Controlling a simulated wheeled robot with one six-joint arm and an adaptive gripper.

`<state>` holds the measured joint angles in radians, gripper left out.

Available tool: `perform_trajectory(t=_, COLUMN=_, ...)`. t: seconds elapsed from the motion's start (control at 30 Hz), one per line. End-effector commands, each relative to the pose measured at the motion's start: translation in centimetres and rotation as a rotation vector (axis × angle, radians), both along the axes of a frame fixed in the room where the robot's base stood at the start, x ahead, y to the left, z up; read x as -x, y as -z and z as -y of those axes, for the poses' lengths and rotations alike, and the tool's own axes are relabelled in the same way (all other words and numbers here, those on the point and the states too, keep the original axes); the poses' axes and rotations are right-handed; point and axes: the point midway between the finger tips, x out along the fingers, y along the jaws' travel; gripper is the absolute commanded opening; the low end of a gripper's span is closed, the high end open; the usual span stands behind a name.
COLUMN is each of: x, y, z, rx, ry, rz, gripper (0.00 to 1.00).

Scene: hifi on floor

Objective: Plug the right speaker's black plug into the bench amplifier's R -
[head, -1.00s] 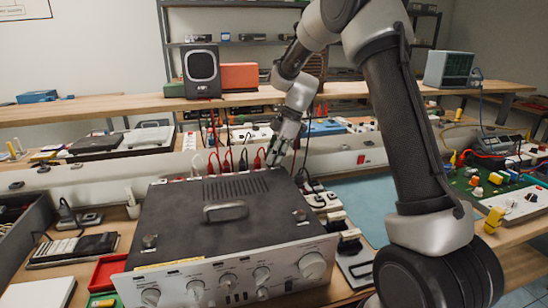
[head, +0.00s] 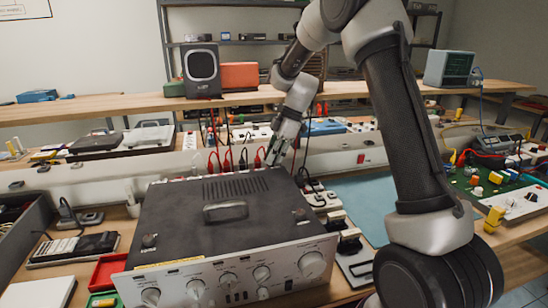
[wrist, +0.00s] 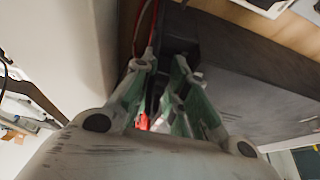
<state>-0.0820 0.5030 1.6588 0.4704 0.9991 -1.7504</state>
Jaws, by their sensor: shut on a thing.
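The bench amplifier (head: 215,225) is a dark box with a silver front on the near bench. Along its back edge stand red and black plugs with cables: a red plug (head: 212,162) at the left, black plugs (head: 243,159) in the middle and a red plug (head: 259,158) at the right. My gripper (head: 273,158) is behind the amplifier's back right, close beside that right red plug. In the wrist view my gripper (wrist: 160,88) is shut around a dark, narrow thing, apparently the black plug, mostly hidden by the fingers. The R - socket cannot be made out.
A dark speaker (head: 201,72) stands on the rear shelf beside an orange box (head: 239,76). A power strip (head: 318,198) lies right of the amplifier. A blue mat (head: 362,200) is mostly clear. A red tray (head: 107,271) lies at the front left.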

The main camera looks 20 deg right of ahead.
Motion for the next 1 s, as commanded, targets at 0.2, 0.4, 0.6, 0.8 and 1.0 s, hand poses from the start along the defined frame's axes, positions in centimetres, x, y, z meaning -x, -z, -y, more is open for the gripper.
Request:
perform_trajectory(t=0.2, x=0.0, y=0.0, z=0.0, rx=0.000, ry=0.000, rz=0.000, gripper=0.38)
perform_trajectory(t=0.4, x=0.0, y=0.0, z=0.0, rx=0.000, ry=0.000, rz=-0.001, gripper=0.40)
perform_trajectory(t=0.6, x=0.0, y=-0.5, z=0.2, rx=0.000, ry=0.000, rz=0.000, gripper=0.40)
perform_trajectory(t=0.8, x=-0.1, y=-3.9, z=1.6, rx=-0.001, ry=0.002, rz=0.004, gripper=0.40)
perform_trajectory(t=1.0, x=-0.1, y=-8.0, z=3.3, rx=-0.001, ry=0.002, rz=0.004, gripper=0.40)
